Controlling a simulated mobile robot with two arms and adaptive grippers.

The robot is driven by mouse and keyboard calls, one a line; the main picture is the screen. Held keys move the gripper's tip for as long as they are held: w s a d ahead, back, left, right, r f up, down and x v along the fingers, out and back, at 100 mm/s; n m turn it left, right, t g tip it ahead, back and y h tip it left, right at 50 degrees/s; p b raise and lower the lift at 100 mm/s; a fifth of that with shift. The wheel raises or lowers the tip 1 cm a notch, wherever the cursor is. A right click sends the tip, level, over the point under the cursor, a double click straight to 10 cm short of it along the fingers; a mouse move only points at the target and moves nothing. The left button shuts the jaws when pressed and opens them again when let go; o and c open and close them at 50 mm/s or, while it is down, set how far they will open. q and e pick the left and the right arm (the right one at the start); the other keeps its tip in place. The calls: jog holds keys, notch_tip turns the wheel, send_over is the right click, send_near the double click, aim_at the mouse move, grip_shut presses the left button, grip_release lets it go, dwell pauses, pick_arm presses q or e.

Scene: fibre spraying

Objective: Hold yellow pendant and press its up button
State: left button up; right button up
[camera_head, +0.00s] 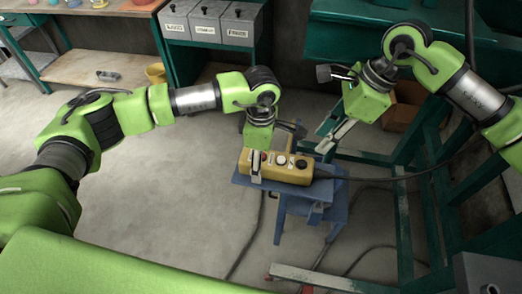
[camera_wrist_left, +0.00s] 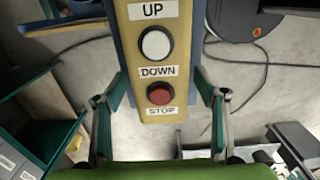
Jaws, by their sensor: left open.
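The yellow pendant (camera_head: 288,175) lies on a small blue stand, with red, white and black buttons along its top. In the left wrist view, the pendant (camera_wrist_left: 142,73) runs upward between my fingers. It shows a white button (camera_wrist_left: 156,44) between the UP and DOWN labels and a red button (camera_wrist_left: 159,94) above the STOP label. The black button (camera_head: 301,164) shows only in the head view. My left gripper (camera_head: 257,170) is open, its fingers on either side of the pendant's red-button end, with gaps visible. My right gripper (camera_head: 333,138) hangs above and right of the pendant; its opening is unclear.
The blue stand (camera_head: 338,190) supports the pendant, and a dark cable (camera_head: 375,178) leaves its right end. Green metal frames (camera_head: 425,160) stand at right. A bench with grey bins (camera_head: 210,22) is at the back. Bare floor (camera_head: 180,205) lies left of the stand.

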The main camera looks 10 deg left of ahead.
pick_arm(q)
jog(key=shift+f, duration=0.3)
jog(key=c, duration=1.5)
pick_arm(e)
grip_shut()
